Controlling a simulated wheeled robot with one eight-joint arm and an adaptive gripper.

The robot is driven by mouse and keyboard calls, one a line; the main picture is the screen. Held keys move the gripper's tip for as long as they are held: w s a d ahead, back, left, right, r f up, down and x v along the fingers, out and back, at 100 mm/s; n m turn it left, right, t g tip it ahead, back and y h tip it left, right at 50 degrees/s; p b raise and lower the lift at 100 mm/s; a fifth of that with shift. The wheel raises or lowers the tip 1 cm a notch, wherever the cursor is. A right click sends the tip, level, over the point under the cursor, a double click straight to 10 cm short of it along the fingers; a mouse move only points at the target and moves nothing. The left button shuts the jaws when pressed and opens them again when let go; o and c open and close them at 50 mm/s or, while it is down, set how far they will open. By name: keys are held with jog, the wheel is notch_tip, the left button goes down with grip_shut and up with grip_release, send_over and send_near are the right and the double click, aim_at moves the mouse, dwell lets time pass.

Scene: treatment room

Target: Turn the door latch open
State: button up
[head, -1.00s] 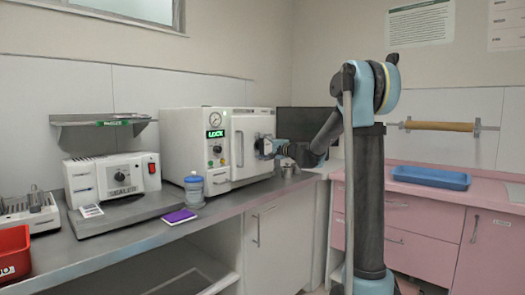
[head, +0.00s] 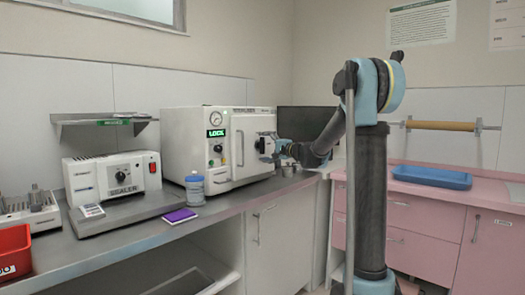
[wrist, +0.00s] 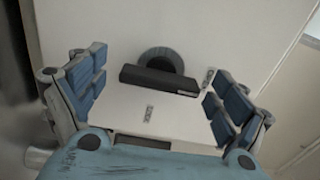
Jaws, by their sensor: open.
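The door latch (wrist: 158,80), a dark bar in front of a round grey base, is on the pale door face in the wrist view. It lies crosswise, slightly tilted, near the top middle of the picture. My gripper (wrist: 155,97) is open, with one blue-padded finger on each side and the latch between and beyond them. No contact with the latch shows. In the head view my gripper (head: 268,146) is at the right part of the front of the white steriliser (head: 195,145), where it hides the latch. A green "LOCK" display (head: 216,133) is on the steriliser.
A vertical door handle (head: 239,148) is left of my gripper. A blue-capped bottle (head: 195,190) and a purple pad (head: 180,215) stand on the grey counter before the steriliser. A dark screen (head: 305,124) is behind my arm. A blue tray (head: 431,177) lies on the pink counter.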

jog(key=v, duration=1)
jog(key=shift+s+d, duration=0.2)
jog(key=shift+f, duration=0.1)
jog(key=s+d+f+n+g+h, duration=0.1)
jog(key=s+f+n+g+h, duration=0.2)
jog(key=s+f, duration=0.6)
jog(key=s+d+f+n+g+h, duration=0.2)
jog(key=s+f, duration=0.3)
jog(key=s, duration=0.8)
jog(key=s+d+f+n+g+h, duration=0.1)
jog(key=s+d+f+h, duration=0.3)
jog(key=s+d+f, duration=0.4)
jog(key=s+d+f+n+g+h, duration=0.1)
jog(key=s+d+f+h, duration=0.4)
jog(key=s, duration=1)
jog(key=d+f+g, duration=0.1)
jog(key=d+f, duration=0.2)
jog(key=f, duration=0.2)
jog(key=shift+s+d+f+n+g, duration=0.15)
jog(key=shift+s+d+n+g, duration=0.15)
jog(key=shift+d+g, duration=0.1)
jog(key=shift+a, duration=0.1)
